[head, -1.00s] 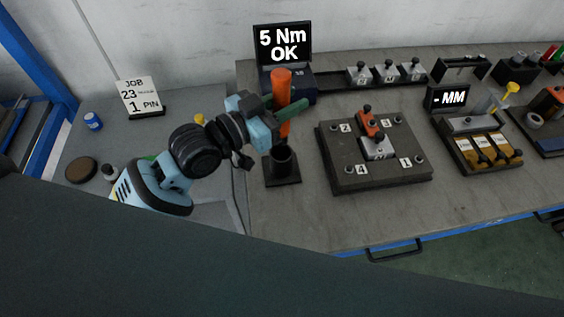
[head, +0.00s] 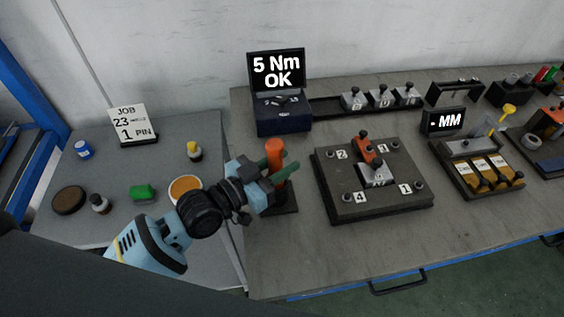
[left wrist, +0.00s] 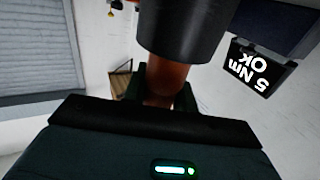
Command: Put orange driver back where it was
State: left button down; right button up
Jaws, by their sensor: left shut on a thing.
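The orange driver (head: 275,151) stands upright in my left gripper (head: 278,174), which is shut on its handle. The driver's lower part is down at the dark round holder, whose square base (head: 288,208) rests on the bench. In the left wrist view the orange handle (left wrist: 165,84) runs between the fingers into a dark cylinder (left wrist: 184,28), which looks like the holder's cup. How deep the driver sits cannot be told. My right gripper is not in view.
A screen reading "5 Nm OK" (head: 277,71) stands behind the holder. A dark fixture plate (head: 340,207) with numbered posts lies close to the right. A side table (head: 105,222) at left carries small bottles, a green block and an orange-topped dish.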

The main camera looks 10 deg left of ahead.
pick_arm(q)
jog(key=shift+r, duration=0.1)
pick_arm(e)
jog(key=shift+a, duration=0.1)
pick_arm(q)
jog(key=c, duration=1.1)
grip_release()
jog(key=shift+f, duration=0.25)
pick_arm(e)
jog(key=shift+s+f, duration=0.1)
pick_arm(q)
jog(key=shift+r, duration=0.25)
jog(key=b+v, duration=0.1)
jog(key=v, duration=1.1)
jog(key=shift+f, duration=0.1)
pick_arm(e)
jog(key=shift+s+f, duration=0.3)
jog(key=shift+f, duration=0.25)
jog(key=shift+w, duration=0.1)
